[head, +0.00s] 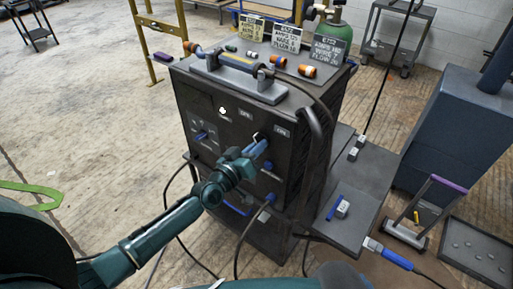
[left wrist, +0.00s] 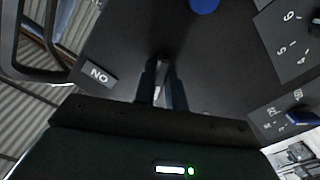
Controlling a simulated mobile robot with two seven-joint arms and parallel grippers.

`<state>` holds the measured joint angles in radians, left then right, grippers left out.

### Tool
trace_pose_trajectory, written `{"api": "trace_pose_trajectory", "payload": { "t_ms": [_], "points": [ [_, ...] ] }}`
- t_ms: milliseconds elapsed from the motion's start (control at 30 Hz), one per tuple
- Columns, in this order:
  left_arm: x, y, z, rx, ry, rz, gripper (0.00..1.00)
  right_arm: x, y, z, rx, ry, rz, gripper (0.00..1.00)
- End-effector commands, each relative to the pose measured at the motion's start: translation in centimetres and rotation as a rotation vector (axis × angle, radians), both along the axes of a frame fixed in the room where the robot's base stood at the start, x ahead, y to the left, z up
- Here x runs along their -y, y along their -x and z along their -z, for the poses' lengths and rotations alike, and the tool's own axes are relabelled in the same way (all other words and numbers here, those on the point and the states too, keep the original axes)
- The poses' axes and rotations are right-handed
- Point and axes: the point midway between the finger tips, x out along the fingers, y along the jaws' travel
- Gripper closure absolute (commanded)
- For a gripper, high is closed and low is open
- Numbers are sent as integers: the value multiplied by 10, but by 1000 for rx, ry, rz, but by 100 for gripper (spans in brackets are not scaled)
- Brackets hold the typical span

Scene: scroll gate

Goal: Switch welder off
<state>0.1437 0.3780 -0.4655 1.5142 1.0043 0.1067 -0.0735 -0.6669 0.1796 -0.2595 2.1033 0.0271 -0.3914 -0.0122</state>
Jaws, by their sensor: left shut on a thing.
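The welder (head: 238,120) is a dark box with a control panel on its front face. A small metal switch lever (head: 258,136) stands out of the upper right of the panel, between the OFF label (head: 246,113) and the ON label (head: 281,131). My left gripper (head: 260,146) is at this lever, shut on it. In the left wrist view its two fingers (left wrist: 162,92) close around a pale piece against the panel, with the ON label (left wrist: 99,75) upside down beside them. The fingers partly hide the lever, so its exact tilt is unclear. My right gripper is not in view.
A handle and several orange-capped fittings sit on the welder's top, with signs (head: 285,39) behind. Blue-ended cables (head: 265,212) hang from its front. A side shelf (head: 353,205), a dark blue cabinet (head: 455,130) and a green cylinder (head: 334,33) stand nearby. Floor at left is open.

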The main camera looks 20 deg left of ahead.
Motion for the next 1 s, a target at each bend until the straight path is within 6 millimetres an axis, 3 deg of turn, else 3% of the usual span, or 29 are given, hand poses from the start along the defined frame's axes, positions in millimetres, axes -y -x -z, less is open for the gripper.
{"api": "trace_pose_trajectory", "payload": {
  "t_ms": [400,900,933,1000],
  "points": [
    [1,1,1,-60,161,0,100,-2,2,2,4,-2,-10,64],
    [1,1,0,-67,181,0,100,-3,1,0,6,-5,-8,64],
    [1,1,0,-67,181,0,87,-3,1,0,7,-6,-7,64],
    [1,0,0,-67,180,0,81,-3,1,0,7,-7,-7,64]
  ]
}}
